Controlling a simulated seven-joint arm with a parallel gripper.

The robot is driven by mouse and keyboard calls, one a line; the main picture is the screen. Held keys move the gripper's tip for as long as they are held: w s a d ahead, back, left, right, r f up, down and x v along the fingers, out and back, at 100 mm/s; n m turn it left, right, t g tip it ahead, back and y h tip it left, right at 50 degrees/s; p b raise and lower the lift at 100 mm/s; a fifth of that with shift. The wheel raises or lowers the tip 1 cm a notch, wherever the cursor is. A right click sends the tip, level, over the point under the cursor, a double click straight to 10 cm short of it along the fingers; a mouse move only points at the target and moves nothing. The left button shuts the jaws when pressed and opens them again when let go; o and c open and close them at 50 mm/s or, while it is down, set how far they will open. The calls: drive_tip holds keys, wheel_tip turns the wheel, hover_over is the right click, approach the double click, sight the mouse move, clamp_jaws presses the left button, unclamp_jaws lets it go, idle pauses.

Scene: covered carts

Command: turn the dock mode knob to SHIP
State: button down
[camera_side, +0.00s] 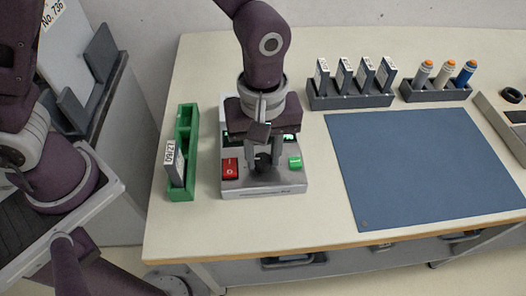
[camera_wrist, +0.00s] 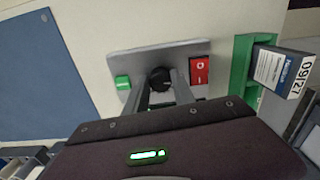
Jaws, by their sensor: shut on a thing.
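The black mode knob (camera_wrist: 160,77) sits between these buttons in the wrist view. My gripper (camera_side: 263,162) points down over the dock, and its two fingers are shut on the knob, one on each side. The fingers and wrist cover most of the knob in the side view. I cannot read the knob's pointer or any SHIP mark. A green-lit display on the dock is partly hidden behind my gripper.
A green rack (camera_side: 181,185) holding a labelled grey cartridge (camera_side: 175,165) stands close left of the dock. A blue mat (camera_side: 420,165) lies to the right. Behind it are a rack of several cartridges (camera_side: 350,100) and a rack of bottles (camera_side: 436,92).

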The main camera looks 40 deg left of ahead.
drive_tip(key=m, duration=1.5)
drive_tip(key=shift+a, duration=0.15)
drive_tip(key=m, duration=0.5)
drive_tip(key=shift+w+m, duration=0.1)
drive_tip(key=shift+m, duration=0.3)
drive_tip(key=m, duration=0.4)
drive_tip(key=shift+m, duration=0.3)
drive_tip(key=c, duration=1.1)
unclamp_jaws()
drive_tip(key=shift+o, duration=0.2)
